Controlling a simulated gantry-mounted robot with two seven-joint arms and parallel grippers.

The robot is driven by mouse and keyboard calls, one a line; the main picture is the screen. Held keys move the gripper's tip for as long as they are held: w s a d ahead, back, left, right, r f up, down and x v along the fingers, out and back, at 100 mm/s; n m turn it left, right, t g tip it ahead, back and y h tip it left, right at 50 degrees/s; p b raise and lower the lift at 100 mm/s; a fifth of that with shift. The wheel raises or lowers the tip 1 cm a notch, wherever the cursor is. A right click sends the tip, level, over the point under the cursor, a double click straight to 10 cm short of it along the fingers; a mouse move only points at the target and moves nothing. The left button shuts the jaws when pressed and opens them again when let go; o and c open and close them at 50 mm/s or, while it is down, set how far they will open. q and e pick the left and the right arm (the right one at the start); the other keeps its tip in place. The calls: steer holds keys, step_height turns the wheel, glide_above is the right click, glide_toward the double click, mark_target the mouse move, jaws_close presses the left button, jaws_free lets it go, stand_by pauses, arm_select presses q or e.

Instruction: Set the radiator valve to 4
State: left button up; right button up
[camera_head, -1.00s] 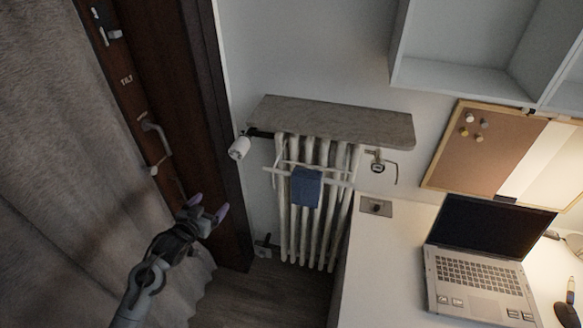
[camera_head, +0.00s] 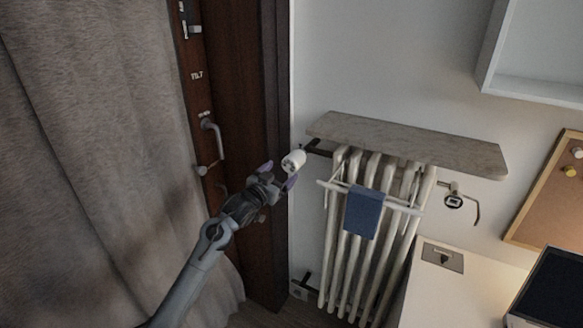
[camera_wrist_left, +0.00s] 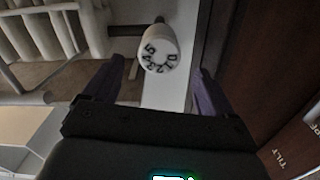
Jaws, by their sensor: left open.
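The radiator valve (camera_head: 294,160) is a white knob on a dark pipe at the upper left of the radiator (camera_head: 360,230). In the left wrist view the valve (camera_wrist_left: 158,48) shows its end face with dark numerals, tilted in the picture; I cannot tell which number is set. My left gripper (camera_head: 280,176) is open, its purple fingertips close to the knob in the head view. In the left wrist view the two fingers of my left gripper (camera_wrist_left: 160,82) stand apart, with the knob between and beyond their tips. My right gripper is not in view.
A stone shelf (camera_head: 410,143) lies above the radiator, and a blue cloth (camera_head: 363,212) hangs on a rack in front. A dark wooden door frame (camera_head: 262,110) and a curtain (camera_head: 90,150) stand left. The desk (camera_head: 440,290) is at lower right.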

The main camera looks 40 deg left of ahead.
mark_target(289, 166)
arm_select(q)
steer(key=w, duration=0.2)
steer(key=w+b, duration=0.1)
steer(key=w, duration=0.1)
steer(key=w+a, duration=0.1)
steer(key=w, duration=0.2)
steer(key=shift+w+b, duration=0.1)
steer(key=shift+b, duration=0.2)
steer(key=shift+c, duration=0.2)
